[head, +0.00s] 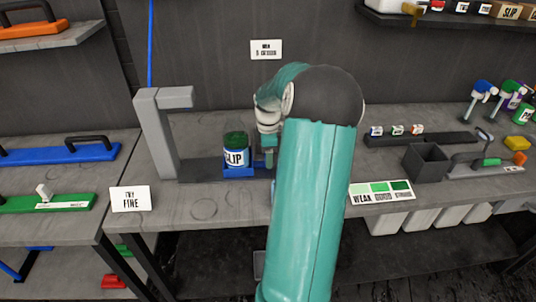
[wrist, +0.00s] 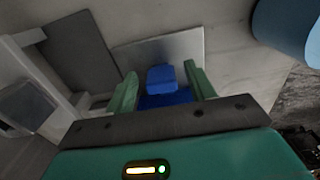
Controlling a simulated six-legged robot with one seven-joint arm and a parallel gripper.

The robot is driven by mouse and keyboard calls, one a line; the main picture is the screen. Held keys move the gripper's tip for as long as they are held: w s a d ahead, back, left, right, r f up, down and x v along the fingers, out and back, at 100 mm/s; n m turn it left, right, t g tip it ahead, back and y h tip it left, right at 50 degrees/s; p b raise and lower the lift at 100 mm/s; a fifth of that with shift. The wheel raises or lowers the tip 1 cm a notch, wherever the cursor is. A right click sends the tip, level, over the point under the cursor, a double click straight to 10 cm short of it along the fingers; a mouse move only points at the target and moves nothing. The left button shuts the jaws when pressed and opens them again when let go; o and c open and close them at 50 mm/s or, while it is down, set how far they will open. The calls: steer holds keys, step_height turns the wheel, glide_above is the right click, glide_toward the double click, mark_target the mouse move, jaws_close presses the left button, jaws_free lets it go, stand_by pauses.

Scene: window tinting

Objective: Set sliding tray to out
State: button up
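A blue piece (wrist: 161,77) sits between the two fingers of my gripper (wrist: 161,85) in the wrist view. A gap shows on each side of it, so my gripper is open around it and not clamped. A silvery plate (wrist: 160,48) lies just beyond it; I cannot tell whether the two are joined. In the head view a blue holder (head: 238,172), perhaps the sliding tray, carries a SLIP bottle (head: 235,152) with a green top. My gripper (head: 268,152) points down just right of the bottle, partly hidden by my arm.
A grey upright frame (head: 158,130) stands left of the bottle. A FINE card (head: 130,199) is at the bench's front edge. A colour-scale card (head: 382,190) and a dark open box (head: 426,162) are to the right. Rings mark bare bench at front left.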

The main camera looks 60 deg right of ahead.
step_height(320, 180, up, 14)
stand_by(0.6)
steer(key=shift+f, duration=0.1)
stand_by(0.4)
